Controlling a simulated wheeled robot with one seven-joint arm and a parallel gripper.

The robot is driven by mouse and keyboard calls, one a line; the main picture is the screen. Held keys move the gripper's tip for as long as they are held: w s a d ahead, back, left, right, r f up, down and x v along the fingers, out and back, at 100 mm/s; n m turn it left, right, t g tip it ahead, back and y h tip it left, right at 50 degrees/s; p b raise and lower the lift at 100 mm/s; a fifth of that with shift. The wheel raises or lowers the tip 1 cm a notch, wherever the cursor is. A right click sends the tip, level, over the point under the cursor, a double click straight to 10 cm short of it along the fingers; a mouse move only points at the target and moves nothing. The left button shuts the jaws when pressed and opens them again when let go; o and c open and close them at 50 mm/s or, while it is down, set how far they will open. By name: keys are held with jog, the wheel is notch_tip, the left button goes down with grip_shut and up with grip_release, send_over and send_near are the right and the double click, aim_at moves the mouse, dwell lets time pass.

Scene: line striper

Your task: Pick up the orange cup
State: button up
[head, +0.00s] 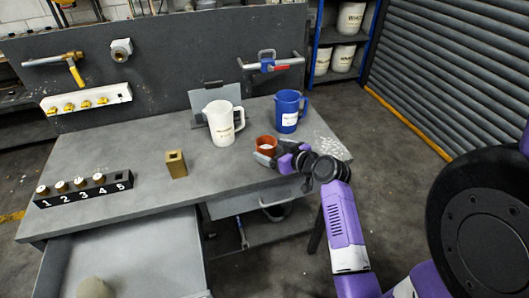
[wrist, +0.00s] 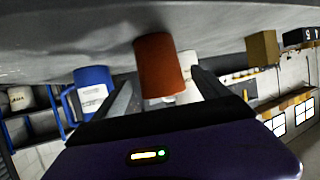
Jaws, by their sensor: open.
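The orange cup (head: 266,145) stands on the grey workbench (head: 140,206) near its right front part, in front of the white and blue jugs. In the wrist view the orange cup (wrist: 161,68) appears between and just ahead of the two fingers. My gripper (head: 268,157) is at the cup from the front right, with its fingers apart; the wrist view shows the open fingers (wrist: 158,92) on either side of the cup. I cannot tell whether either finger touches it.
A white jug (head: 222,122) and a blue jug (head: 288,112) stand behind the cup. A brown block (head: 176,164) and a black numbered rack (head: 84,189) are on the left. An open drawer (head: 150,255) juts out at the front left. The bench between block and cup is clear.

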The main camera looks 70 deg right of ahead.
jog(key=shift+f+p+x, duration=0.2)
jog(key=shift+p+x, duration=0.2)
jog(key=shift+x, duration=1.25)
jog(key=shift+f+p+x, duration=0.15)
jog(key=shift+p+x, duration=0.2)
jog(key=shift+x, duration=1.3)
jog(key=shift+s+a, duration=0.1)
jog(key=c, duration=1.7)
